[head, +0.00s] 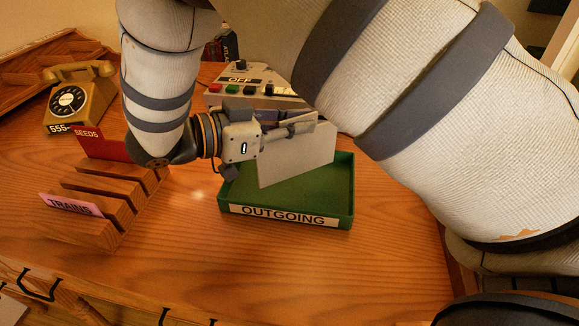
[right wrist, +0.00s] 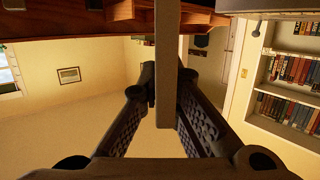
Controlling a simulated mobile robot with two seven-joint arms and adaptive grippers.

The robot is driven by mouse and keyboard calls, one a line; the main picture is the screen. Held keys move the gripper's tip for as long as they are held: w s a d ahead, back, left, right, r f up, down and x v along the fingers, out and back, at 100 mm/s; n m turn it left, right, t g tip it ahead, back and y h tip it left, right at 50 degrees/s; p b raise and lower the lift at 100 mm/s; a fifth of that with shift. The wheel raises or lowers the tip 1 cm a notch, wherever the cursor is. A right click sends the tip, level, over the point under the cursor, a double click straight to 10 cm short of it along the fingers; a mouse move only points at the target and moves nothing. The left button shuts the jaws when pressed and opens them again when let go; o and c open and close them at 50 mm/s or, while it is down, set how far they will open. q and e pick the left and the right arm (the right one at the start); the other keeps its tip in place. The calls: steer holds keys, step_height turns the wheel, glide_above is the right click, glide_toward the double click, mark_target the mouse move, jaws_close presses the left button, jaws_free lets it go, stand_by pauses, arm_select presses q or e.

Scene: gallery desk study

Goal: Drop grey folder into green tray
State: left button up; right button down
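The grey folder (head: 297,158) stands upright on edge over the green tray (head: 290,207) labelled OUTGOING. Its lower edge shows against the tray's inside; I cannot tell whether it touches the tray floor. My right gripper (head: 297,128) is shut on the folder's upper part. In the right wrist view the folder (right wrist: 166,50) shows as a thin, edge-on strip between the two fingers (right wrist: 165,100). My left gripper is out of view.
A wooden sorter (head: 108,198) holds a red SEEDS folder (head: 100,146) and a pink TRAINS folder (head: 72,205). A yellow phone (head: 78,98) stands behind it. A grey machine with buttons (head: 252,84) is behind the tray. The desk front (head: 180,260) is clear.

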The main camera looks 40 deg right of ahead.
steer(key=shift+f, duration=0.5)
steer(key=shift+r, duration=0.1)
steer(key=c, duration=1.7)
jaws_free()
steer(key=v, duration=1.2)
